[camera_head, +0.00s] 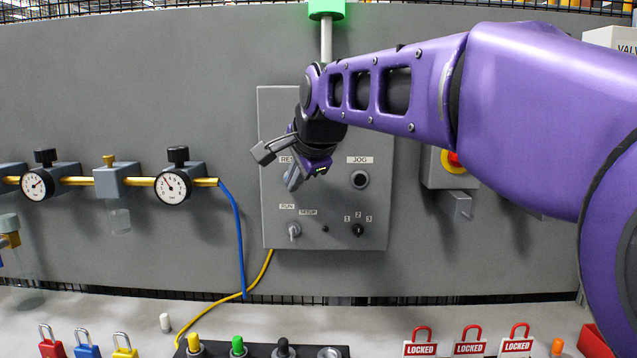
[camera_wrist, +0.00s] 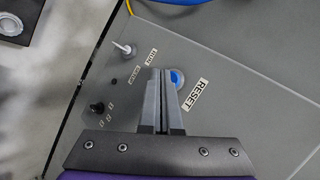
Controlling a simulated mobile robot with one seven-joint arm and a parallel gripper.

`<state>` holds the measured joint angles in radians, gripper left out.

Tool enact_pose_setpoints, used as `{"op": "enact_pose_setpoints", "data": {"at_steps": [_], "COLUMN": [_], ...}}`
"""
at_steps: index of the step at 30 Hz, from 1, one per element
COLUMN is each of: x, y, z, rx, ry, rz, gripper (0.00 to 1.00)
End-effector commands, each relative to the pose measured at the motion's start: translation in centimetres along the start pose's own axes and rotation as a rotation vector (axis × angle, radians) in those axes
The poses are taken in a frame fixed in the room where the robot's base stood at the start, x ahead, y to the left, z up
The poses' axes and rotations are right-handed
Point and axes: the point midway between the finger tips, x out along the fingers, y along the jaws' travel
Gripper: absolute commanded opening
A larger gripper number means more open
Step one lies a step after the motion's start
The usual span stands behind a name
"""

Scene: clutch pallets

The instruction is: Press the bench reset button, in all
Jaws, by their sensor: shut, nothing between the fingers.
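The reset button (camera_wrist: 177,78) shows blue in the wrist view, beside its RESET label (camera_wrist: 196,97) on the grey control panel (camera_wrist: 225,60). My gripper's closed fingers (camera_wrist: 162,76) cover part of the button; their tips overlap its edge in the picture. I cannot tell whether they touch it. In the head view my gripper (camera_head: 293,180) is in front of the panel (camera_head: 325,225), just under the partly hidden RESET label (camera_head: 287,160). The button is hidden there behind the fingers. My gripper is shut and empty.
A JOG button (camera_head: 360,179) sits to the right, with a RUN/SETUP switch (camera_head: 293,231) and a selector knob (camera_head: 358,230) below. A red and yellow stop button (camera_head: 453,160) is farther right. Gauges (camera_head: 172,187) and a blue hose (camera_head: 238,235) are left.

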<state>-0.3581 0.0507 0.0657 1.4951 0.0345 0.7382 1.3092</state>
Motion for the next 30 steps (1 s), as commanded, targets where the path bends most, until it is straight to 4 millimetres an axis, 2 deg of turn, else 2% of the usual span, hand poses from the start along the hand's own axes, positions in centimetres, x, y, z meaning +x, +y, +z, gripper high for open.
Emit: {"op": "enact_pose_setpoints", "data": {"at_steps": [14, 30], "x": [-0.6, -4.0], "y": [0.5, 2.6], "z": [0.5, 2.8], "rx": [0.0, -0.001], "ry": [-0.001, 0.0], "rz": [-0.001, -0.005], "gripper": [0.0, 0.0]}}
